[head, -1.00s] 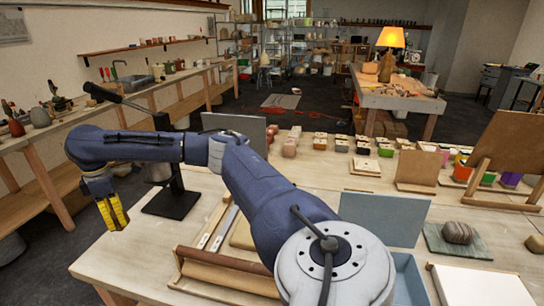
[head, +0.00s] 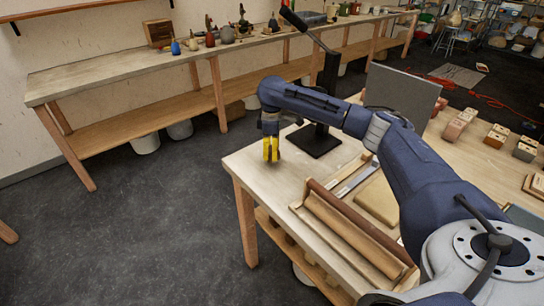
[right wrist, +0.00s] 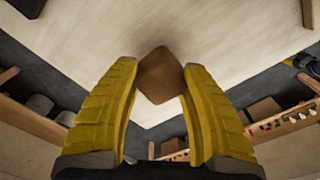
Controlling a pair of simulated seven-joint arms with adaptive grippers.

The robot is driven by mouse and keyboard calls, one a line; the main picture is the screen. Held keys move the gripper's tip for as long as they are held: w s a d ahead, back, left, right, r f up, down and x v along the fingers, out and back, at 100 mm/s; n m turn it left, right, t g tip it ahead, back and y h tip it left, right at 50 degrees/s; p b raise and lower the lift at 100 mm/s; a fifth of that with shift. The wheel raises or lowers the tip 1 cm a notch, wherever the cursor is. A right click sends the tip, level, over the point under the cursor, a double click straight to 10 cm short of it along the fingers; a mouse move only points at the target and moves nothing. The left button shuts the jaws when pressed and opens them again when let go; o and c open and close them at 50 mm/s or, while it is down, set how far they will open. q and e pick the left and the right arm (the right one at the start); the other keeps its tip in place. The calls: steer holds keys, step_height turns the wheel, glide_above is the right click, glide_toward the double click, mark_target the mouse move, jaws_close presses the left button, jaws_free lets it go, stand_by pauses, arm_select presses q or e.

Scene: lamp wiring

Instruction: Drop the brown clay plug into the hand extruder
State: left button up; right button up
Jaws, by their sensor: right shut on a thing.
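My right gripper (head: 271,150) has yellow fingers and hangs pointing down near the left corner of the table (head: 262,185). In the right wrist view its fingertips (right wrist: 160,72) are shut on a brown clay plug (right wrist: 160,78), a faceted block. In the head view the plug is too small or hidden to make out. The hand extruder appears to be the black stand (head: 314,142) with a flat base, upright post and long lever, just right of the gripper. My right arm passes in front of part of it, and its opening cannot be made out. My left gripper is not in view.
A grey upright panel (head: 402,92) stands behind my arm. A wooden tray with a brown roller (head: 350,225) lies at the front of the table. A wall bench (head: 140,75) with bottles stands across open dark floor (head: 130,215).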

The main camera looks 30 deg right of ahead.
steer(key=shift+f, duration=1.25)
steer(key=shift+f, duration=0.1)
steer(key=o, duration=1.4)
steer(key=shift+f, duration=0.1)
steer(key=shift+c, duration=0.2)
step_height(320, 180, up, 12)
steer(key=shift+r, duration=0.2)
